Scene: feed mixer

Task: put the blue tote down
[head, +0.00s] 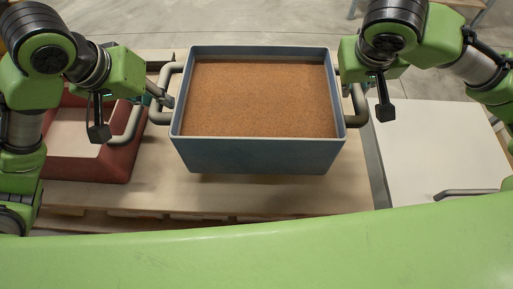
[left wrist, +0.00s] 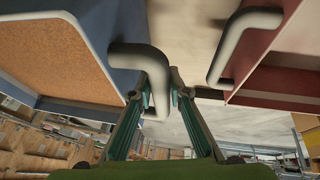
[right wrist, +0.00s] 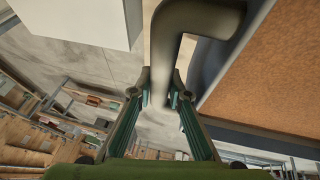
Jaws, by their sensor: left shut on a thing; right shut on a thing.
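The blue tote (head: 258,157) is in the middle of the head view, upright and filled with brown granular feed (head: 260,98). It has a grey bar handle on each side. My left gripper (head: 160,97) is shut on its left handle (left wrist: 142,62), which lies between the fingers in the left wrist view. My right gripper (head: 350,92) is shut on its right handle (right wrist: 178,50), between the fingers in the right wrist view. The tote is over the pale wooden surface (head: 200,190), with a shadow below its front. I cannot tell whether its base touches.
A red tote (head: 122,168) with a grey handle stands close by on the left. A white-topped box or panel (head: 435,145) with a handle is on the right. Bare wood shows in front of the blue tote. A green surface (head: 260,250) crosses the near edge.

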